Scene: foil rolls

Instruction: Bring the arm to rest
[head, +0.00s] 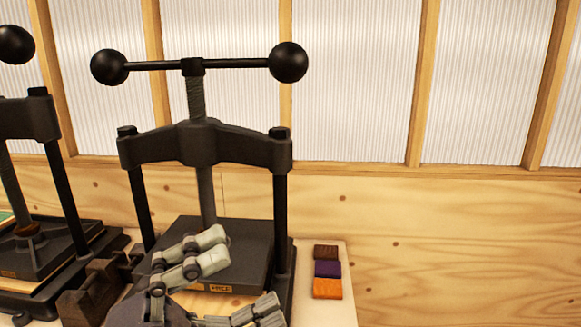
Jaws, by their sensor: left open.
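My left gripper (243,272) is in the lower middle of the head view, in front of a black screw press (205,145). Its light grey fingers are spread apart, with two at the upper left and another at the lower right. It is open, and I see nothing held between the fingers. The fingers cover part of the press's front edge and plate. The rest of my left arm is below the frame. My right gripper is not in view.
A second black press (30,118) stands at the left edge. A dark wooden block (88,292) sits between the presses. A wooden wall (450,235) with ribbed panels stands behind.

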